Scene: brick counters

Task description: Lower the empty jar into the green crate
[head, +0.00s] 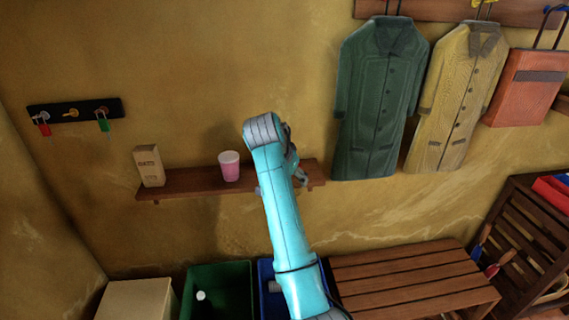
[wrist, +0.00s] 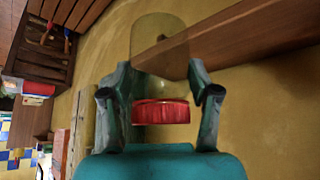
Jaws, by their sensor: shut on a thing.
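In the wrist view my gripper (wrist: 160,82) is shut on a clear jar (wrist: 160,40) with a red lid, one finger on each side. The jar looks empty. Behind it is the wooden wall shelf (wrist: 250,35). In the head view my gripper (head: 292,165) is at the right end of the shelf, mostly hidden by my arm, and I cannot make out the jar there. The green crate (head: 232,283) stands on the floor below the shelf, left of my arm. Something with a white cap (head: 201,296) is inside it.
A pink cup (head: 229,167) and a tan carton (head: 149,166) stand on the shelf. A blue crate (head: 265,272), partly behind my arm, is right of the green one. A pale box (head: 135,298) is on its left. A slatted bench (head: 410,280) stands at right.

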